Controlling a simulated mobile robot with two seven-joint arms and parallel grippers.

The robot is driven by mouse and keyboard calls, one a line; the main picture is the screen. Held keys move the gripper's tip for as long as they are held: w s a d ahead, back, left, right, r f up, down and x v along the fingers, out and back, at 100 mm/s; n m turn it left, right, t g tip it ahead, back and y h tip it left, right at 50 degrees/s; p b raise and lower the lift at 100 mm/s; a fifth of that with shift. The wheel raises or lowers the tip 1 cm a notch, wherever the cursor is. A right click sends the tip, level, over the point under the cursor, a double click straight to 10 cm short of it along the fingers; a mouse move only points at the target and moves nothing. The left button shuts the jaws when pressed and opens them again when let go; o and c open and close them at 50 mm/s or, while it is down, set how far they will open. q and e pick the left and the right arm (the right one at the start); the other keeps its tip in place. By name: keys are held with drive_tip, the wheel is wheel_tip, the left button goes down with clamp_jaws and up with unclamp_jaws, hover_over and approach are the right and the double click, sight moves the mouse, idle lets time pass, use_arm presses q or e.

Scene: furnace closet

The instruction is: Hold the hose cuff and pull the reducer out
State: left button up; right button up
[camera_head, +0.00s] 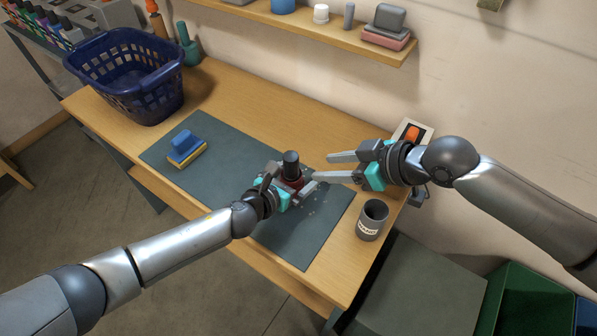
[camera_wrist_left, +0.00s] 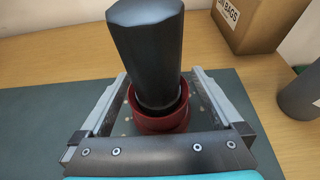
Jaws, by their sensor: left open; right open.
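A black faceted reducer (camera_head: 291,160) stands upright in a dark red hose cuff (camera_head: 294,185) on the grey mat. In the left wrist view the reducer (camera_wrist_left: 147,55) rises out of the cuff (camera_wrist_left: 166,122). My left gripper (camera_head: 296,181) is open low at the mat, one finger on each side of the cuff; a gap shows beside the cuff. My right gripper (camera_head: 322,167) is open and empty. Its fingers point left toward the reducer, a little to its right. The cuff's near lower side is partly hidden by my left gripper.
A blue and yellow brush-like block (camera_head: 186,147) lies on the mat (camera_head: 225,165). A blue basket (camera_head: 130,85) stands at the back left. A grey labelled canister (camera_head: 372,220) stands at the right edge. A cardboard box (camera_wrist_left: 258,22) shows in the left wrist view. A shelf (camera_head: 300,22) hangs above.

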use_arm(q)
drive_tip(key=shift+v, duration=6)
drive_tip(key=shift+s+a+f, duration=0.1)
drive_tip(key=shift+f, duration=0.05)
